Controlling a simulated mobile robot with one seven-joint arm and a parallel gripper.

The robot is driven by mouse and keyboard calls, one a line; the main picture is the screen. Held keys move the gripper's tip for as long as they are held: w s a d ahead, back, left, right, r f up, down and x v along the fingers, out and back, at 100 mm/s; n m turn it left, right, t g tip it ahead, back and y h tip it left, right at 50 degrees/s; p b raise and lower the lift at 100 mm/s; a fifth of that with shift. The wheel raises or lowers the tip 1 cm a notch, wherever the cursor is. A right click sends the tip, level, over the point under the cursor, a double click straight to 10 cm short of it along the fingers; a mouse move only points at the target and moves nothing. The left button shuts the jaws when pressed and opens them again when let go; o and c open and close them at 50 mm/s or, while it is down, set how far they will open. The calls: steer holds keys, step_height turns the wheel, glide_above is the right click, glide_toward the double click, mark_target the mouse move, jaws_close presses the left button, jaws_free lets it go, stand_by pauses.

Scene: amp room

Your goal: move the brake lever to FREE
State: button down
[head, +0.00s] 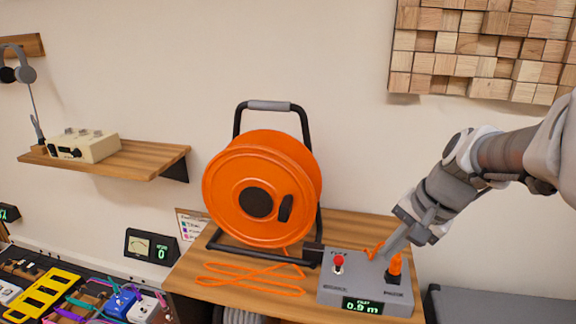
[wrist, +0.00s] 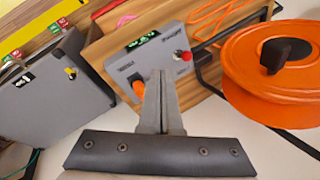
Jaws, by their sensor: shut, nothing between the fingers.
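The grey control box (head: 340,292) sits on the wooden bench in front of the orange cable reel (head: 262,185). A red-knobbed lever (head: 338,264) stands on its left part; it also shows in the wrist view (wrist: 186,55). My gripper (head: 388,254) is shut and empty, pointing down over the box beside the orange piece; contact is unclear.
Orange cable (head: 250,281) lies on the bench left of the box. The box's display (head: 363,306) reads 0.9 m. A meter display (head: 152,248) stands left of the bench, near a pedal board (head: 50,295). A dark grey case (head: 490,308) is at the right.

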mark_target(338, 264)
steer(key=shift+w+d+f, duration=0.2)
steer(key=shift+w+f, duration=0.05)
steer(key=shift+f, duration=0.1)
steer(key=b+x, duration=0.3)
steer(key=x, duration=0.7)
steer(key=shift+s+a+f, duration=0.1)
steer(key=shift+f, duration=0.1)
steer(key=shift+w+a+r, duration=0.2)
steer(key=shift+w+a, duration=0.6)
steer(key=shift+w, duration=0.25)
steer(key=shift+w+a+r+b, duration=0.1)
steer(key=shift+w+a+b, duration=0.25)
steer(key=shift+w, duration=0.2)
steer(key=shift+w+r+p, duration=0.1)
steer(key=shift+r+p, duration=0.1)
steer(key=shift+p, duration=0.6)
